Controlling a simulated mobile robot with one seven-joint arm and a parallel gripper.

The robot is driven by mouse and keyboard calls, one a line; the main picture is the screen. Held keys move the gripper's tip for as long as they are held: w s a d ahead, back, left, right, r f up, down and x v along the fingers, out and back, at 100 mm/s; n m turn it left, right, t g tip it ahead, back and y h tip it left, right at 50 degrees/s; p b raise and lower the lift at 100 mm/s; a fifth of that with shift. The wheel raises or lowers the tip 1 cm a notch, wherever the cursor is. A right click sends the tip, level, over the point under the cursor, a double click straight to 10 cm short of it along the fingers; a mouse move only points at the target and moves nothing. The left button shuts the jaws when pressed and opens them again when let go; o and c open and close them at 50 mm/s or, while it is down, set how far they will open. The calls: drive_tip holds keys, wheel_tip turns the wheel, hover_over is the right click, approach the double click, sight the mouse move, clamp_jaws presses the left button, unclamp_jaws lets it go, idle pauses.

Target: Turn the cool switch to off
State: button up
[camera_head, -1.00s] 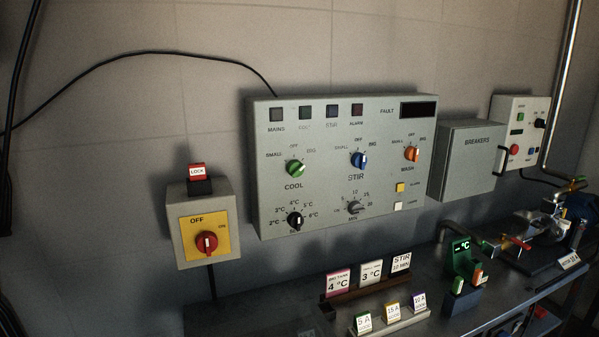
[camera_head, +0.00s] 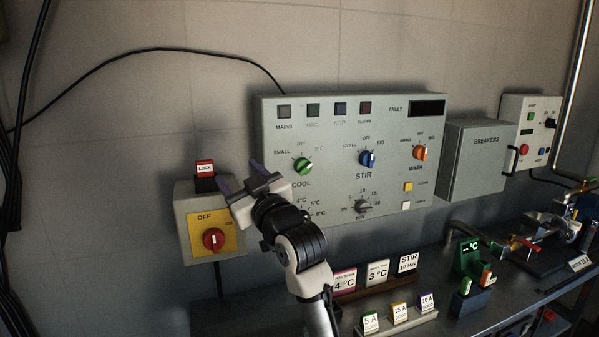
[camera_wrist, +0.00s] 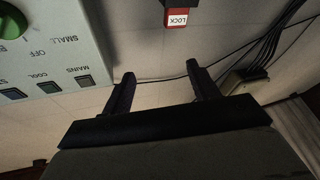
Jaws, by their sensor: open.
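The green cool switch (camera_head: 302,166) is a round knob on the left of the grey control panel (camera_head: 330,130), above the word COOL. Its white mark points up and to the right, away from SMALL; the exact setting is too small to tell. Part of the green knob shows at the upper left corner of the wrist view (camera_wrist: 12,20), with SMALL and OFF lettering beside it. My gripper (camera_head: 238,174) is open and empty, to the left of the knob, near the panel's left edge. In the wrist view my two fingers (camera_wrist: 158,85) are spread with nothing between them.
A red LOCK tag (camera_head: 205,167) sits on the yellow-fronted isolator box (camera_head: 205,250) with a red knob, close to my gripper. The blue stir knob (camera_head: 368,159) and orange wash knob (camera_head: 420,153) are to the right. Label cards (camera_head: 377,272) stand on the bench below.

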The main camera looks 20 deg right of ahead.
sight(307, 170)
drive_tip(key=s+d+f+m+g+h, duration=0.1)
drive_tip(key=s+d+f+h, duration=0.1)
drive_tip(key=d, duration=0.7)
drive_tip(key=s+d+f+m+g+h, duration=0.1)
drive_tip(key=s+d+f+m+h, duration=0.15)
drive_tip(key=d, duration=0.75)
drive_tip(key=shift+n, duration=0.35)
drive_tip(key=w+p, duration=0.1)
drive_tip(key=w, duration=0.3)
drive_tip(key=w+a+p, duration=0.1)
drive_tip(key=w+p, duration=0.1)
drive_tip(key=w, duration=0.3)
drive_tip(key=w+r+p, duration=0.1)
drive_tip(key=w, duration=0.4)
drive_tip(key=shift+a+p, duration=0.25)
drive_tip(key=shift+p, duration=0.15)
drive_tip(key=shift+c, duration=0.3)
drive_tip(key=c, duration=0.9)
drive_tip(key=shift+f, duration=0.1)
